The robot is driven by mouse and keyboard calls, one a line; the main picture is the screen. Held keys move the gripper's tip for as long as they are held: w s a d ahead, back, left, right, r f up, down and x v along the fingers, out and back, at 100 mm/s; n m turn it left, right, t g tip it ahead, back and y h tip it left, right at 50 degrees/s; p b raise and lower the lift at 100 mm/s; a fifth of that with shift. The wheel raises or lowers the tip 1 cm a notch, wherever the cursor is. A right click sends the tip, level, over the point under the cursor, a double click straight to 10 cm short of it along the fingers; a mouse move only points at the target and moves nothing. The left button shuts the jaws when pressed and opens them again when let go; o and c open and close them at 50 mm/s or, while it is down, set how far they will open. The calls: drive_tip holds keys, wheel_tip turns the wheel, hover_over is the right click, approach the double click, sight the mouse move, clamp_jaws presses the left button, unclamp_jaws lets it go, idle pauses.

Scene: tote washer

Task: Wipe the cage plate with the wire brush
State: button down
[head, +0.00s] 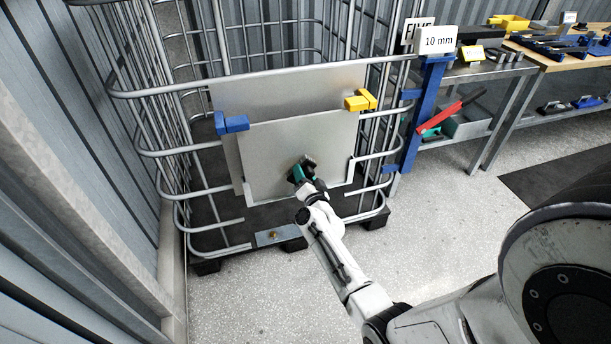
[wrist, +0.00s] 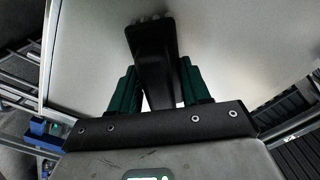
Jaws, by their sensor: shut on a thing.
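The cage plate (head: 270,150) is a grey metal sheet on the front of the wire cage. It fills the upper part of the wrist view (wrist: 235,50). My gripper (head: 301,172) is in front of the plate's lower middle. In the wrist view, its green fingers (wrist: 155,88) are shut on the black wire brush (wrist: 152,45). The brush head (head: 308,162) is at the plate face in the head view. I cannot tell whether its bristles touch the plate.
A blue clamp (head: 231,124) and a yellow clamp (head: 360,101) sit at the plate's upper corners. Cage bars (head: 160,150) surround it. A blue post (head: 418,115) with a "10 mm" sign (head: 438,40) stands right of the cage. Workbenches (head: 490,70) stand behind.

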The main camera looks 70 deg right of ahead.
drive_tip(key=shift+w+a+f, duration=0.75)
drive_tip(key=shift+w+a, duration=0.2)
drive_tip(key=shift+w, duration=0.15)
drive_tip(key=shift+w+a+f, duration=0.75)
drive_tip(key=shift+w+a, duration=0.15)
drive_tip(key=shift+w, duration=0.15)
drive_tip(key=shift+d, duration=0.15)
drive_tip(key=s+d+b, duration=0.4)
drive_tip(key=s+b, duration=0.1)
drive_tip(key=s+d+b, duration=0.2)
drive_tip(key=s+d, duration=0.1)
drive_tip(key=shift+s+f+b, duration=0.2)
drive_tip(key=shift+b, duration=0.2)
drive_tip(key=shift+s+d+r+b, duration=0.15)
drive_tip(key=shift+s+d+b, duration=0.2)
drive_tip(key=shift+r, duration=0.15)
wheel_tip(320, 180, up, 3)
drive_tip(key=p, duration=0.3)
drive_tip(key=shift+r, duration=0.15)
